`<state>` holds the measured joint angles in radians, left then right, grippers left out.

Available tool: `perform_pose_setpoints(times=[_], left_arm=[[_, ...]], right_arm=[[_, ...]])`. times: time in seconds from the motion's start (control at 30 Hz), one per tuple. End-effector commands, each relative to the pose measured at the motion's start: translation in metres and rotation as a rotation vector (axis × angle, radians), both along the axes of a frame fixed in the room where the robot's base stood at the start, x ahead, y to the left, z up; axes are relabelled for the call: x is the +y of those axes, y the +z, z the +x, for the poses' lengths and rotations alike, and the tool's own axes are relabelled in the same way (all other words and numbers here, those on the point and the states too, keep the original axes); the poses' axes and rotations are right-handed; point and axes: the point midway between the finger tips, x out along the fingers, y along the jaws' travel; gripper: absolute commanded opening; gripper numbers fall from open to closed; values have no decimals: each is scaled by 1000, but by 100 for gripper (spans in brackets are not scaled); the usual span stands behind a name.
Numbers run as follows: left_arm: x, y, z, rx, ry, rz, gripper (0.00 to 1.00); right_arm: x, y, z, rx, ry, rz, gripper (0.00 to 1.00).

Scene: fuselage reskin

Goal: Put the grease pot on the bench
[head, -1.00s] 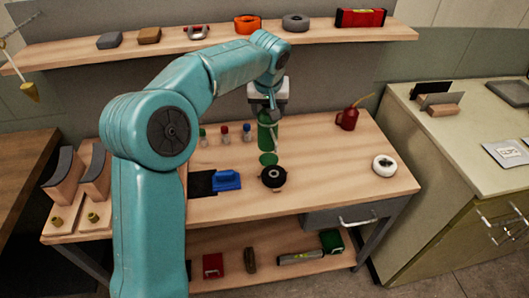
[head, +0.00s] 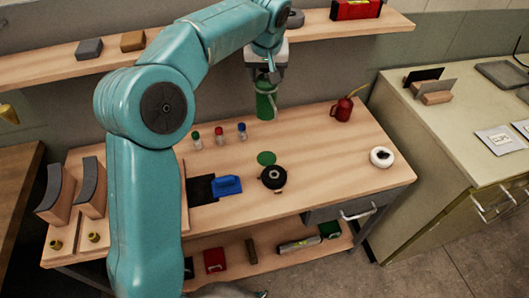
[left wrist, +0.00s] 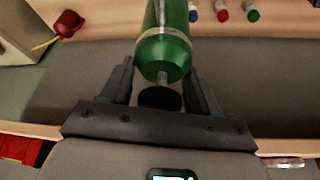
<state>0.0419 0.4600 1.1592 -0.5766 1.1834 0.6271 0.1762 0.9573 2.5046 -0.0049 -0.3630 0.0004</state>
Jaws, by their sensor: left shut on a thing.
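The green grease pot (head: 265,103) is upright near the back of the bench (head: 330,165) in the head view. My left gripper (head: 266,80) is shut on its top from above. In the left wrist view the pot (left wrist: 164,50) shows between the two fingers (left wrist: 160,92), with its grey neck and dark end nearest the camera. Whether its bottom touches the bench or hangs a little above it I cannot tell. My right gripper is not in view.
A flat green disc (head: 266,158), a black ring (head: 273,177) and a blue-handled tool (head: 228,185) lie in front of the pot. Small capped bottles (head: 219,135) stand left, a red oil can (head: 342,109) right, and a white roll (head: 381,157) farther right. A shelf (head: 330,30) runs above.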

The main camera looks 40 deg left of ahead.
Motion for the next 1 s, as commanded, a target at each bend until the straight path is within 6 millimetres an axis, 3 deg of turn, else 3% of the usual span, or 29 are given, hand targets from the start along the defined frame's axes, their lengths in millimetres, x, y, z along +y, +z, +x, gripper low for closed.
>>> perform_pose_setpoints(times=[0.13, 0.6, 1.0], left_arm=[[-4, -13, -1, 2, -5, 1, 0], [-1, -135, 0, 1, -5, 0, 0], [0, -178, 0, 2, -5, 1, 0]], right_arm=[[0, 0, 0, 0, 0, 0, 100], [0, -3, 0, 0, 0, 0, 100], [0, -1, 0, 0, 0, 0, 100]])
